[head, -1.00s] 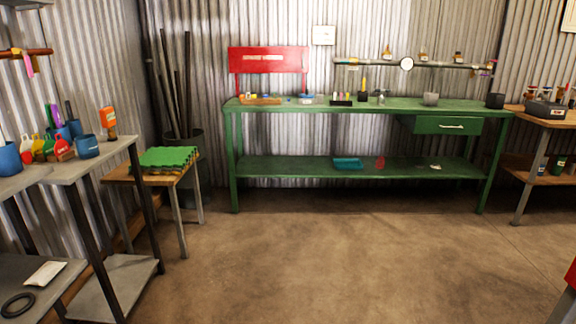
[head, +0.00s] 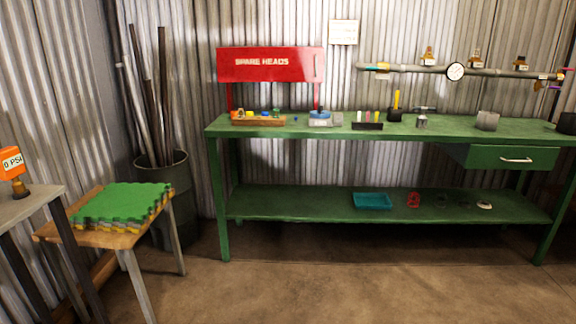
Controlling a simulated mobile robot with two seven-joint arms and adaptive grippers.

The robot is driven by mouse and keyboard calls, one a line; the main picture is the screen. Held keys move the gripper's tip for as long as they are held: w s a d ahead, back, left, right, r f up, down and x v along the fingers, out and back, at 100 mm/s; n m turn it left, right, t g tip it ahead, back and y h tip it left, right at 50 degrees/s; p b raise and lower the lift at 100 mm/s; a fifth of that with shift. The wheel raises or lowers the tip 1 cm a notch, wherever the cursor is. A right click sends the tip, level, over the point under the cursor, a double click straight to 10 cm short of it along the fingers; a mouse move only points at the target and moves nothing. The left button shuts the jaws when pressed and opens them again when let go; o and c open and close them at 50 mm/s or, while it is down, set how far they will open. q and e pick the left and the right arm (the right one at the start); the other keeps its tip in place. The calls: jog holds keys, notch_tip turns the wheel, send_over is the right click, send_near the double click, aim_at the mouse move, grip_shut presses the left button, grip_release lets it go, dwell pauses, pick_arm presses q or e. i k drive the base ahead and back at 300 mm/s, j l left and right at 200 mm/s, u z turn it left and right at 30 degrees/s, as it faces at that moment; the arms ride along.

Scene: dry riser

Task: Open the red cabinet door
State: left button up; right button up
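The red cabinet (head: 268,65), lettered "SPARE HEADS", stands on red legs at the back left of the green workbench (head: 355,126). Its front door is shut, and a small handle (head: 318,66) shows near its right edge. What is inside the cabinet is hidden. Neither of my grippers shows in the head view.
The green bench's top holds a wooden tray (head: 258,121), a scale (head: 320,118) and small tools; its drawer (head: 512,158) is shut. A small table with green mats (head: 123,205) and a bin of pipes (head: 163,180) stand left. The floor (head: 350,290) before the bench is clear.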

aim_at(266, 64)
jog(key=i+l+u, duration=0.4)
jog(key=i+l, duration=0.8)
jog(key=i, duration=0.15)
